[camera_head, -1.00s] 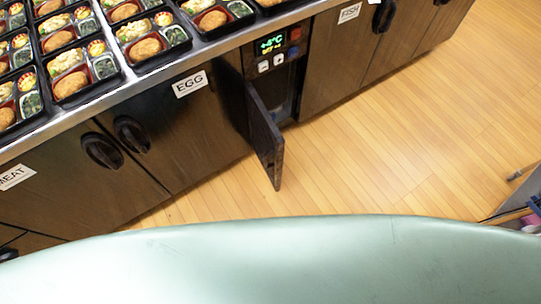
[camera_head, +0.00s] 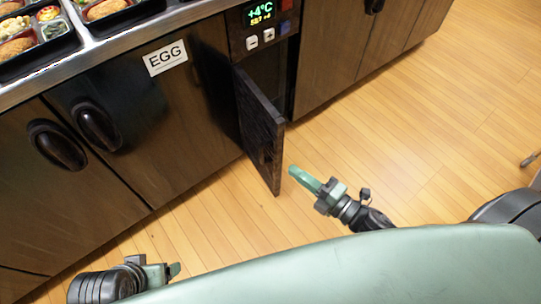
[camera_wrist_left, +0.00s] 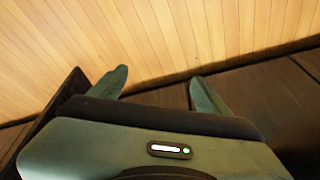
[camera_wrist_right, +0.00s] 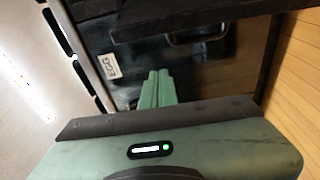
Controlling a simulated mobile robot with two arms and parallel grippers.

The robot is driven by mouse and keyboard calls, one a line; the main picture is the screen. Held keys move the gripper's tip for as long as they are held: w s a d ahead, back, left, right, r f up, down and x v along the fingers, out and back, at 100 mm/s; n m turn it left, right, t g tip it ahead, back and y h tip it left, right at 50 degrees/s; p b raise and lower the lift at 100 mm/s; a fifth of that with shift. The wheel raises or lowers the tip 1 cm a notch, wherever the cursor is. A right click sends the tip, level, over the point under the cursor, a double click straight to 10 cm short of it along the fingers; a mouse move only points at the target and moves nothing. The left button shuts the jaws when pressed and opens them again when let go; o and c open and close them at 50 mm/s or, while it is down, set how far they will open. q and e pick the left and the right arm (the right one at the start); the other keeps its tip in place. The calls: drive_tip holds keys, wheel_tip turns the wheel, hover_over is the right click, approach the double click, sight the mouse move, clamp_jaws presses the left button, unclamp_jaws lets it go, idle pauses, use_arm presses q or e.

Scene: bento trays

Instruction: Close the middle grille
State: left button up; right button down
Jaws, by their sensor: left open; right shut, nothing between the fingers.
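The middle grille (camera_head: 260,125) is a narrow black door that stands swung open from the counter front, below the green display panel. My right gripper (camera_head: 297,176) is shut and empty, just right of the grille's free lower edge, apart from it in the head view. In the right wrist view its fingers (camera_wrist_right: 157,88) lie together, with dark cabinet parts ahead. My left gripper (camera_head: 174,270) is low at the lower left, well away from the grille. In the left wrist view its fingers (camera_wrist_left: 158,88) are spread with nothing between them.
The display panel (camera_head: 264,25) reads +4°C. The EGG cabinet door (camera_head: 165,115) is left of the grille and another dark cabinet (camera_head: 330,60) is right of it; both are closed. Bento trays (camera_head: 105,14) line the counter top. The wooden floor (camera_head: 430,130) on the right is clear.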

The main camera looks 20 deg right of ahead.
sight(279, 146)
drive_tip(key=a+x, duration=0.1)
drive_tip(key=x, duration=0.9)
use_arm(q)
drive_tip(key=shift+s+a+f+b, duration=0.1)
drive_tip(key=shift+s+f+b, duration=0.1)
drive_tip(key=shift+b, duration=0.4)
use_arm(e)
drive_tip(key=shift+n, duration=0.3)
drive_tip(key=shift+w+d+r, duration=0.1)
drive_tip(key=shift+d+r, duration=0.05)
drive_tip(key=shift+d, duration=0.55)
drive_tip(key=shift+w+d+r, duration=0.15)
drive_tip(key=shift+d, duration=0.6)
drive_tip(key=shift+w+d+r, duration=0.1)
drive_tip(key=shift+d+r, duration=0.05)
drive_tip(key=shift+d, duration=0.55)
use_arm(q)
drive_tip(key=shift+f, duration=0.1)
use_arm(e)
drive_tip(key=shift+d+y, duration=0.1)
drive_tip(key=shift+y, duration=0.2)
